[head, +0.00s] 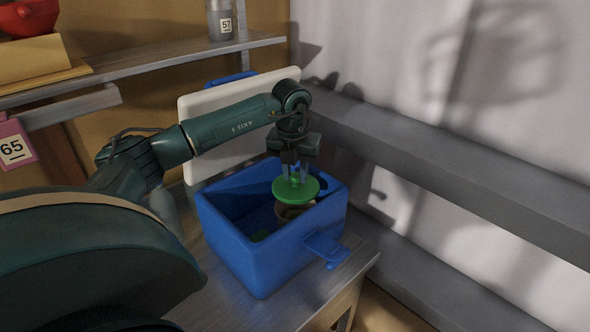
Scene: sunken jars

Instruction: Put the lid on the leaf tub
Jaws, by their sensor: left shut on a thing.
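My left gripper (296,172) points down over the blue cooler box and is shut on the green lid (296,190). The lid is round and looks about level. Below it, inside the box, is a tan round tub (284,213), partly hidden by the lid. I cannot tell whether the lid touches the tub's rim. My right gripper is not in view.
The open blue box (262,268) stands on a grey bench (355,258), with a blue latch (326,248) at its front right. Its white lid (235,100) stands upright behind. A shelf (180,62) holds a grey canister (221,20). A grey rail (450,190) runs along the right wall.

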